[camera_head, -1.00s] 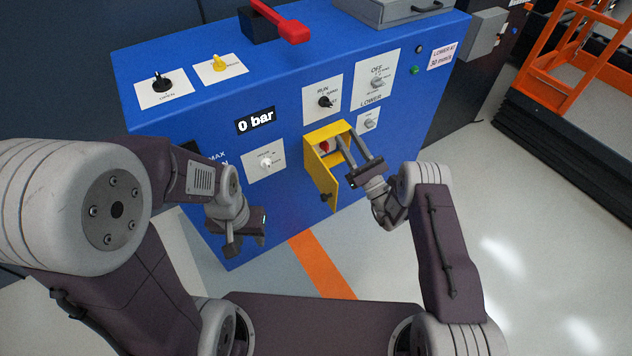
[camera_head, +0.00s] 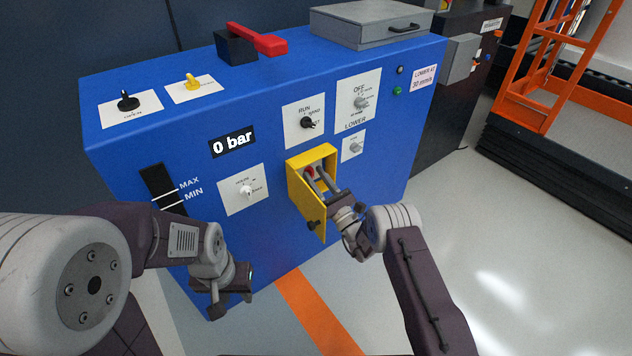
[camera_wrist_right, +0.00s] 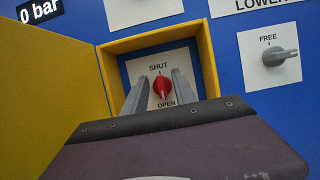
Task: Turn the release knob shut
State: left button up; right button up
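The red release knob (camera_head: 310,171) sits on a white plate inside a yellow box (camera_head: 291,184) on the blue panel, its door open. In the right wrist view the knob (camera_wrist_right: 162,87) stands between the words SHUT above and OPEN below. Its long axis looks roughly upright; I cannot tell which end is its pointer. My right gripper (camera_head: 317,180) reaches into the box. Its fingers (camera_wrist_right: 159,92) are open, one on each side of the knob, with gaps visible. My left gripper (camera_head: 232,290) hangs low in front of the panel, away from the box; its opening is unclear.
A grey FREE knob (camera_wrist_right: 275,55) is right of the box, and a white knob (camera_head: 246,191) is left of it. The black RUN knob (camera_head: 308,123) is above. The box walls closely surround my right fingers. Open floor (camera_head: 440,240) lies to the right.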

grip_shut()
jog(key=shift+n, duration=0.3)
